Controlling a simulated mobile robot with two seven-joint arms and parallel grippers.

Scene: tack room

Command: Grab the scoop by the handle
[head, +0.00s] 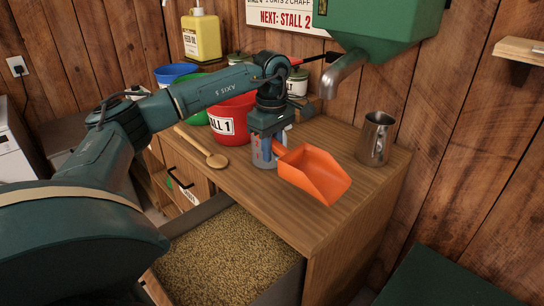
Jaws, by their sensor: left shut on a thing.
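The orange scoop (315,175) is in the head view, above the right part of the wooden counter, its wide mouth toward the lower right. My left gripper (272,142) is shut on the scoop at its handle end, which is mostly hidden by the fingers. My right gripper is not in view.
A metal pitcher (375,138) stands at the counter's right. A wooden spoon (203,148) lies left of the scoop. A red bucket (229,121) stands behind. A green hopper with a metal spout (343,75) hangs above. An open grain bin (225,258) is below in front.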

